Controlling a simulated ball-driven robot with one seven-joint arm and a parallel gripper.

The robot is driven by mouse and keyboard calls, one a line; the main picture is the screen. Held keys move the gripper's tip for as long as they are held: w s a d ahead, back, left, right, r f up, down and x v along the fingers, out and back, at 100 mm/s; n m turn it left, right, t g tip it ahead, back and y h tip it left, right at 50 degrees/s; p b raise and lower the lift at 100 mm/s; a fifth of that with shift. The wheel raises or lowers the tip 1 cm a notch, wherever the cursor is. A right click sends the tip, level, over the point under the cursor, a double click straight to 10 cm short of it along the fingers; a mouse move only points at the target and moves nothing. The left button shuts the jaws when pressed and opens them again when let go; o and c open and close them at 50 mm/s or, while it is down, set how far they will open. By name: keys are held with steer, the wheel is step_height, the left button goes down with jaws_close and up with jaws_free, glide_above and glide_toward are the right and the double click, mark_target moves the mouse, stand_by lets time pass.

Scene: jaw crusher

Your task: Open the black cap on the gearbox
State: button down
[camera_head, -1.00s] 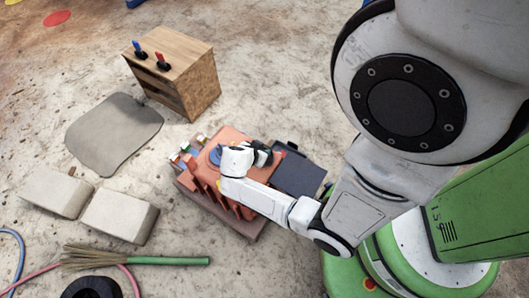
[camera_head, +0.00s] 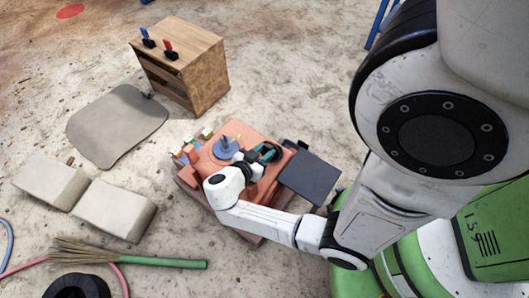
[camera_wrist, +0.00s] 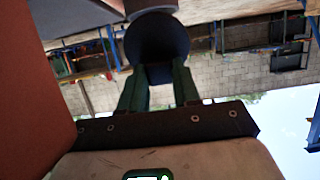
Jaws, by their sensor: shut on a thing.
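The gearbox is an orange-red ribbed housing (camera_head: 243,132) in the middle of the head view, with a blue round part (camera_head: 226,148) on top. My gripper (camera_head: 267,153) is low at the gearbox's right side, with its green fingers pointing up and right. In the wrist view, my gripper (camera_wrist: 157,78) has its two green fingers at a black round cap (camera_wrist: 156,38) and is shut on it. The cap covers much of the space between the fingertips. In the head view the cap is too small and partly hidden to make out clearly.
A dark flat plate (camera_head: 308,176) lies right of the gearbox. A wooden box (camera_head: 182,68) with blue and red levers stands behind. Two pale blocks (camera_head: 115,210), a grey mat (camera_head: 117,125) and a green broom (camera_head: 165,262) lie left. Bare floor lies between them.

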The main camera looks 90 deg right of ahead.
steer(key=c, duration=0.8)
jaws_free()
steer(key=p+v, duration=0.1)
steer(key=v, duration=0.9)
steer(key=shift+w+a, duration=0.2)
steer(key=shift+a, duration=0.1)
steer(key=shift+r, duration=0.1)
